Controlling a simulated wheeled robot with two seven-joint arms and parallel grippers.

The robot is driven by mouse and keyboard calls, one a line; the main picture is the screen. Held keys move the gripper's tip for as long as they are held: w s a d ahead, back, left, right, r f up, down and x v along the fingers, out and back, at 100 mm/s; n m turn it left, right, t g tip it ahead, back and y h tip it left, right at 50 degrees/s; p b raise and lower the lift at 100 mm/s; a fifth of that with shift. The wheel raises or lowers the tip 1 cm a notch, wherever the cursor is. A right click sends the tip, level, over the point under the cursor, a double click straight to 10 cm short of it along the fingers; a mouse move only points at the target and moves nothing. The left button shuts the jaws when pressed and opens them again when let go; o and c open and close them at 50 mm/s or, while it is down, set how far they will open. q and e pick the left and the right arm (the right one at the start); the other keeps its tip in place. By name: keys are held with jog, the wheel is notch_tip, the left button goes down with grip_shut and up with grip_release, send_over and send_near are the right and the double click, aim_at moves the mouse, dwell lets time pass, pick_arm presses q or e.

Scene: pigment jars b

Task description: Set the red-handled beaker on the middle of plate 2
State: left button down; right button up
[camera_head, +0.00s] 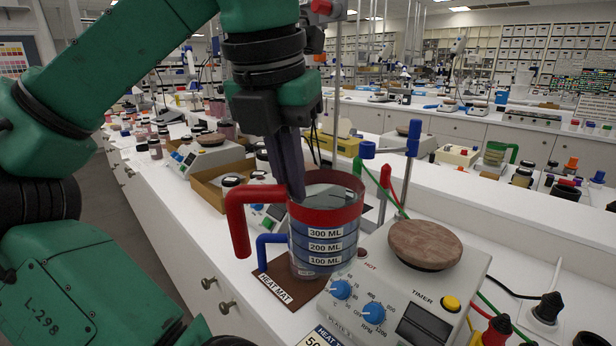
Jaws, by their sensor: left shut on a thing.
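The red-handled beaker (325,225) is clear, with a red rim, a red handle on its left and 300, 200 and 100 ML labels. My left gripper (296,192) comes down from above and is shut on its rim near the handle. The beaker appears over a brown heat mat (273,289); I cannot tell whether its base touches it. A blue handle (266,243) shows low at its left, its body hidden or overlapped. My right gripper is not in view.
Blue and red rods with cables stand behind the beaker. Red and black plugs (497,330) and cables lie right of the hotplate. A cardboard box (208,190) and another hotplate (207,150) stand farther back. The bench's left edge has drawers.

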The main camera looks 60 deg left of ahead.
pick_arm(q)
jog(key=s+a+p, duration=0.4)
jog(key=a, duration=0.8)
jog(key=s+a+p, duration=0.3)
jog(key=a+p, duration=0.2)
jog(key=a, duration=0.7)
jog(key=s+a+p, duration=0.4)
jog(key=a+p, duration=0.1)
jog(key=a, duration=0.8)
jog(key=shift+s, duration=0.35)
jog(key=shift+p, duration=0.3)
